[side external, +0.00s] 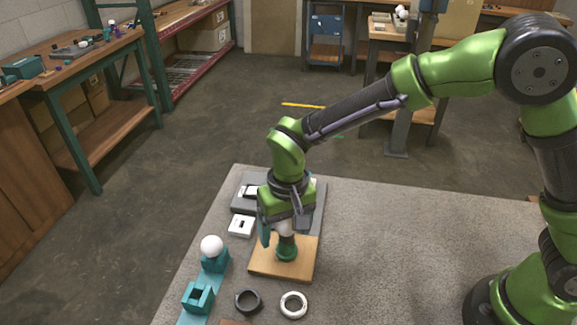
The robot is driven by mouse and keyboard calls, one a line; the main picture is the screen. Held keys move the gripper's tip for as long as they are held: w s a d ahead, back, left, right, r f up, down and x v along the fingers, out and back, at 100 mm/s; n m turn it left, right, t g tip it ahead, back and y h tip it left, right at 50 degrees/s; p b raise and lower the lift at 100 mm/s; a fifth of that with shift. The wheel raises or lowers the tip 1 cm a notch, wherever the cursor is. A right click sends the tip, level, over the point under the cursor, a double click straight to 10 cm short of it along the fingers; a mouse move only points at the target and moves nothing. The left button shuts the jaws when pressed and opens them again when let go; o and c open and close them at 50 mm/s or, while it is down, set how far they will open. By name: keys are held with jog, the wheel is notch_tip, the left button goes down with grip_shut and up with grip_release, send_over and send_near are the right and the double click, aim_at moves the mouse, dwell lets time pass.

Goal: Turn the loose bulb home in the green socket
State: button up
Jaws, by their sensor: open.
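The green socket (287,249) stands on a light wooden board on the table. The loose bulb (284,228), white, is upright at the top of the socket, partly hidden by my gripper. How deep it sits in the socket cannot be told. My gripper (283,236) points down over the bulb with its fingers apart, one on each side of it. Whether a finger touches the bulb is not clear. A second white bulb (211,245) stands in a teal holder to the left.
The wooden board (265,262) lies on the grey table (400,240). A teal block with a square hole (198,297), a dark ring (248,301) and a white ring (293,304) lie in front. A white square part (241,226) and a grey tray (320,195) are behind. The table's right side is clear.

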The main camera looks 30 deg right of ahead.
jog(key=shift+c, duration=0.4)
jog(key=c, duration=0.8)
jog(key=shift+o, duration=1.2)
jog(key=shift+c, duration=1.3)
jog(key=m, duration=0.7)
jog(key=shift+d, duration=0.15)
jog(key=m, duration=0.4)
jog(key=shift+t, duration=0.3)
jog(key=m, duration=0.2)
jog(key=shift+d+m, duration=0.1)
jog(key=shift+m, duration=0.3)
